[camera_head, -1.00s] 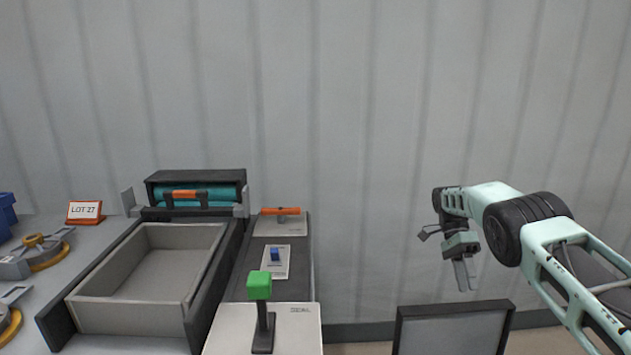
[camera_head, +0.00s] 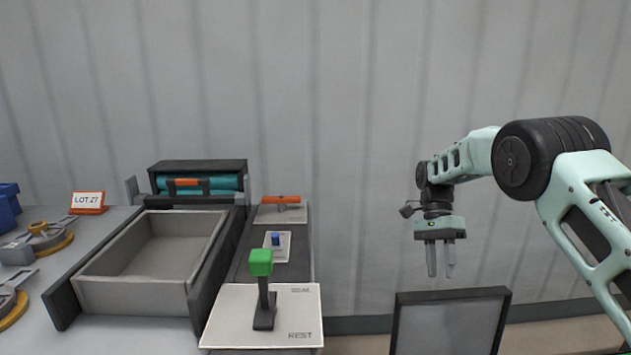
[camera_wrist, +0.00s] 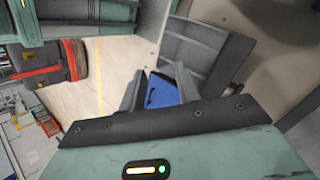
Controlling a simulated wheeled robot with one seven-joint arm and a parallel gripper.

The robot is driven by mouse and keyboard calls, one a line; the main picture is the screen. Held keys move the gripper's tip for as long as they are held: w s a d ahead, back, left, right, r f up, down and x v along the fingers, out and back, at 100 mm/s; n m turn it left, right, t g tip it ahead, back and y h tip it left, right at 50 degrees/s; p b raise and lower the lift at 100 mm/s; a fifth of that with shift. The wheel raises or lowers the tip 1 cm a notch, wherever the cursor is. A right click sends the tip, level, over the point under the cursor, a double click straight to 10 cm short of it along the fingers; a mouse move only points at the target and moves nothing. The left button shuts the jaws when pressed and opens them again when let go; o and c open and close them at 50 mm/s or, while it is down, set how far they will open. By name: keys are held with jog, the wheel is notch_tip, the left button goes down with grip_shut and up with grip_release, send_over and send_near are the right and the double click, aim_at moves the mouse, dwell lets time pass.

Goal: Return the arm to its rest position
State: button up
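My gripper (camera_head: 440,260) hangs in the air at the right of the head view, fingers pointing down. The two fingers stand a little apart with nothing visible between them. It is above and behind a dark-framed grey panel (camera_head: 450,325), clear of the bench. In the wrist view the fingers (camera_wrist: 160,90) show at the middle, with a blue patch beyond them that I cannot identify.
A grey open tray (camera_head: 150,295) sits on the bench at left, empty. Beside it stand a green-topped lever (camera_head: 262,290), a blue switch (camera_head: 276,239) and an orange handle (camera_head: 281,200). A LOT 27 sign (camera_head: 88,202) stands further left. A grey wall is behind.

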jog(key=s+a+r+n+t+b, duration=0.2)
jog(key=s+a+n, duration=0.45)
jog(key=s, duration=0.25)
jog(key=s+a+r+n+t+b, duration=0.25)
jog(key=s+a+n, duration=0.25)
jog(key=s+a, duration=0.4)
jog(key=s+d+f+n+t+b, duration=0.15)
jog(key=s+n, duration=0.25)
jog(key=s, duration=0.5)
jog(key=s+f+n+t+b, duration=0.1)
jog(key=s+f+n, duration=0.25)
jog(key=s, duration=0.55)
notch_tip(320, 180, up, 16)
jog(key=n+p, duration=0.1)
jog(key=p, duration=1.4)
jog(key=shift+s+d, duration=0.15)
jog(key=shift+s, duration=0.15)
jog(key=shift+d+f, duration=0.1)
